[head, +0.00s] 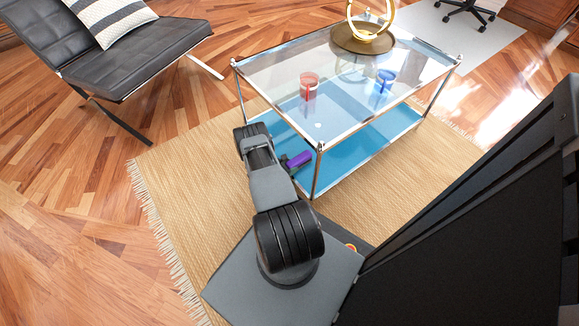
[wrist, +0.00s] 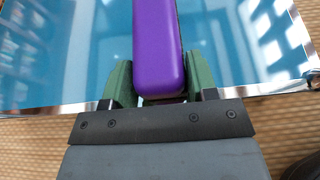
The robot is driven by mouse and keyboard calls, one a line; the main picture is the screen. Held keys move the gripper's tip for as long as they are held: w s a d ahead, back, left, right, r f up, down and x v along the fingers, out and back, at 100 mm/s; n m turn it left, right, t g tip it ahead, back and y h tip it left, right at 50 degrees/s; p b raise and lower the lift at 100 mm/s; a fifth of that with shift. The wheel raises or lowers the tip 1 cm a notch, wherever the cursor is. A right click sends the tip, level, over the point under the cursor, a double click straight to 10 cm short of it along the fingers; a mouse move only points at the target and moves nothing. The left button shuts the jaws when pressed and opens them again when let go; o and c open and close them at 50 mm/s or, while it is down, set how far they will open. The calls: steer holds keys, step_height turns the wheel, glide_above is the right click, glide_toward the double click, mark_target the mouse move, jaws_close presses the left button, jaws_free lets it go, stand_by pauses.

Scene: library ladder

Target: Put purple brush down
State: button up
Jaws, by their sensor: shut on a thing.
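The purple brush (wrist: 158,50) is held between the green-padded fingers of my gripper (wrist: 155,85) in the wrist view. In the head view the purple brush (head: 299,159) shows at the end of my arm, beside the front left part of the glass table. My gripper (head: 286,163) is shut on it there, partly hidden by my arm. In the wrist view the blue lower shelf (wrist: 225,45) lies beneath the brush. I cannot tell whether the brush touches the shelf.
The glass table top (head: 340,65) is above the blue shelf (head: 355,148). A chrome leg (head: 317,172) is close to my gripper. A black chair (head: 135,60) stands left.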

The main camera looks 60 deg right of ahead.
steer(key=shift+f, duration=0.1)
steer(key=shift+f, duration=0.2)
steer(key=o, duration=1)
steer(key=shift+c, duration=0.2)
steer(key=shift+r, duration=0.15)
